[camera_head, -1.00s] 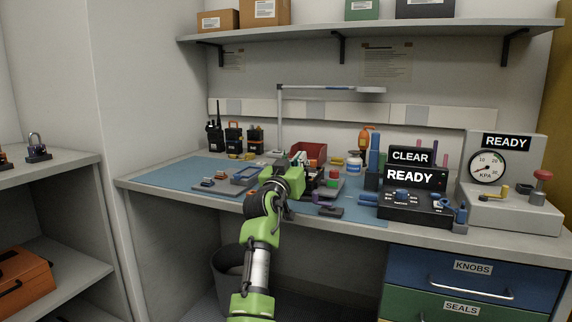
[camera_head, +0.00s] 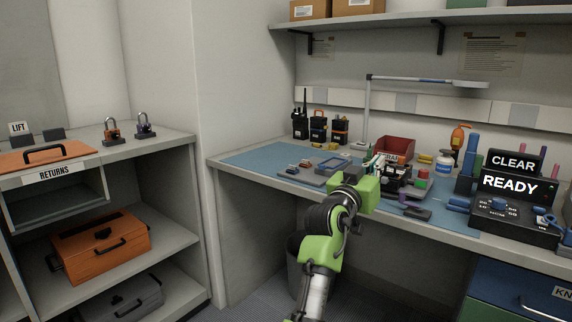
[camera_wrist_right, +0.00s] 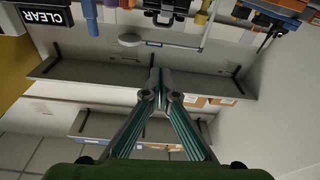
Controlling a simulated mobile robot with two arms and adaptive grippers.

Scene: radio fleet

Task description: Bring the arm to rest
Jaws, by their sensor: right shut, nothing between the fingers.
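My right arm (camera_head: 320,250), green and black, reaches up from the bottom of the head view to the front of the workbench. Its gripper (camera_head: 374,161) points away over the bench and is partly hidden behind the green wrist. In the right wrist view the two fingers (camera_wrist_right: 161,88) meet at their tips, shut and empty. That view is upside down, with shelves beyond the fingertips and the bench items along the top edge. My left gripper is not in view.
The workbench (camera_head: 237,175) carries radios (camera_head: 318,127), a red bin (camera_head: 394,149), a lamp (camera_head: 367,110) and a display reading READY (camera_head: 510,184). At left, a shelf unit holds padlocks (camera_head: 112,131), a RETURNS drawer (camera_head: 55,172) and an orange case (camera_head: 100,243). Floor shows between them.

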